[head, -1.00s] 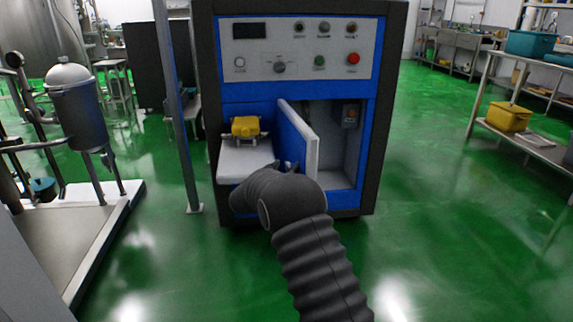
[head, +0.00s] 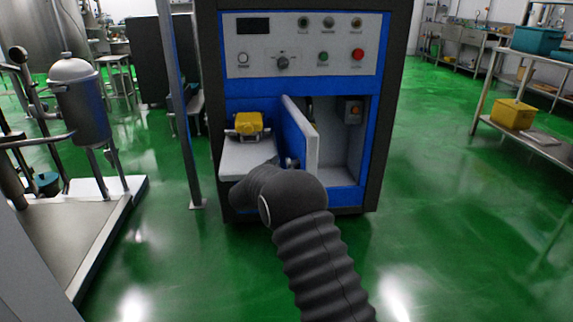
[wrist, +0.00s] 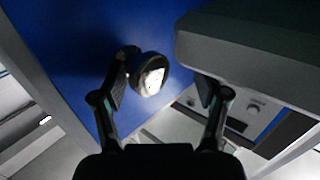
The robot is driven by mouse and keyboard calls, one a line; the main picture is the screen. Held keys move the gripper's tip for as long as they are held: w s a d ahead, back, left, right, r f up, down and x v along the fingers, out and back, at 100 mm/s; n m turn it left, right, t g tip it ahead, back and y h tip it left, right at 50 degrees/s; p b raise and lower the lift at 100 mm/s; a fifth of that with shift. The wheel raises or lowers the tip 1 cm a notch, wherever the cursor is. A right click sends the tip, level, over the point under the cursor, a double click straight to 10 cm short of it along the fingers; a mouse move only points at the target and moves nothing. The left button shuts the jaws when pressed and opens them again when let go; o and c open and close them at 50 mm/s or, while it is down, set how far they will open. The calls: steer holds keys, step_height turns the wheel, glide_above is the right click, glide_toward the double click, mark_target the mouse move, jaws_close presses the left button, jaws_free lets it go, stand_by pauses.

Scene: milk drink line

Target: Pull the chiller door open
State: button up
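The chiller door (head: 312,143) stands ajar, swung out from the lower front of the blue and grey chiller (head: 384,120). Its blue face is turned left and its pale edge towards me. A round knob (head: 292,163) sticks out from the blue face. In the wrist view the knob (wrist: 150,75) shows a bright end. My gripper (wrist: 167,72) is open there, its fingers wide apart. The knob lies close to the left finger, with a clear gap to the right one; I cannot tell whether the left finger touches it. In the head view my wrist hides the fingers.
A yellow item (head: 248,124) sits on a pale shelf (head: 243,155) left of the door. A grey post (head: 178,110) stands left of the chiller. The control panel (head: 300,45) is above. A rack with a yellow bin (head: 513,114) stands far right. The green floor between is clear.

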steer(key=v, duration=1.1)
steer(key=shift+s, duration=0.2)
steer(key=shift+a, duration=0.1)
